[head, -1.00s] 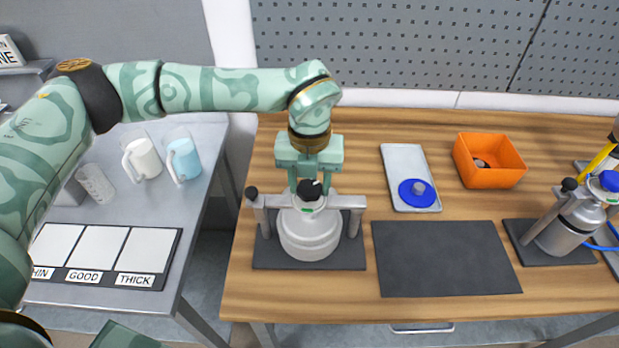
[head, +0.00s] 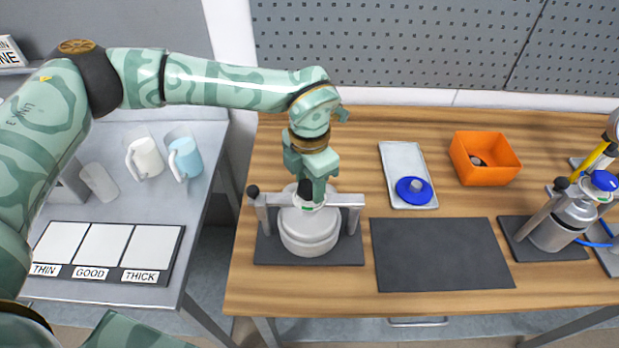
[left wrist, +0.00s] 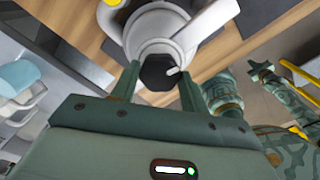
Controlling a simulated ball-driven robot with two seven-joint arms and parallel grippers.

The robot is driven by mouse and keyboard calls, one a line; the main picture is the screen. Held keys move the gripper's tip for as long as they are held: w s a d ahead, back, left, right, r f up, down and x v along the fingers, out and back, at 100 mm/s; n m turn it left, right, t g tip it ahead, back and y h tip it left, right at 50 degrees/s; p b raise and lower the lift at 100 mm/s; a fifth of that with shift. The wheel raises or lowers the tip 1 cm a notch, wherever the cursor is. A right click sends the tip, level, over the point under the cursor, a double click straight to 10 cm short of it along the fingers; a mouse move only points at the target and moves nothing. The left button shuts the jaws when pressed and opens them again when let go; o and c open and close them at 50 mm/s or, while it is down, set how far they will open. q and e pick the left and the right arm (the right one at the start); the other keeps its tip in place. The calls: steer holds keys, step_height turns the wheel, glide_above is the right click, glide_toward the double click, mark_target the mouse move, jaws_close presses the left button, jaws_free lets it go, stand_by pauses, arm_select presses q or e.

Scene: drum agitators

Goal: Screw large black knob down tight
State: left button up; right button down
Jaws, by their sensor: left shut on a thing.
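The large black knob (head: 306,190) sits at the top middle of a silver clamp (head: 264,203), above a round white-grey lidded pot (head: 307,232). In the left wrist view the knob (left wrist: 159,72) shows as a dark faceted cap with a white mark, between two green fingers. My left gripper (head: 312,194) comes down on it from above and is shut on it. The fingers hide part of the knob in the head view. How far the knob is screwed down cannot be told. My right gripper is not in the head view; green arm parts show at the right of the left wrist view.
A small black ball knob (head: 253,191) tops the clamp's left post. To the right lie a dark mat (head: 440,255), a tray (head: 402,160) with a blue lid (head: 413,191), an orange bin (head: 485,158) and another clamped vessel (head: 560,225). Mugs (head: 145,158) stand on the left table.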

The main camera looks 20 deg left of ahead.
mark_target(309, 186)
arm_select(q)
steer(key=shift+w+r+m, duration=0.1)
steer(key=shift+r+m, duration=0.15)
steer(key=shift+m, duration=0.45)
steer(key=o, duration=1)
steer(key=shift+f, duration=0.1)
step_height(309, 186, up, 16)
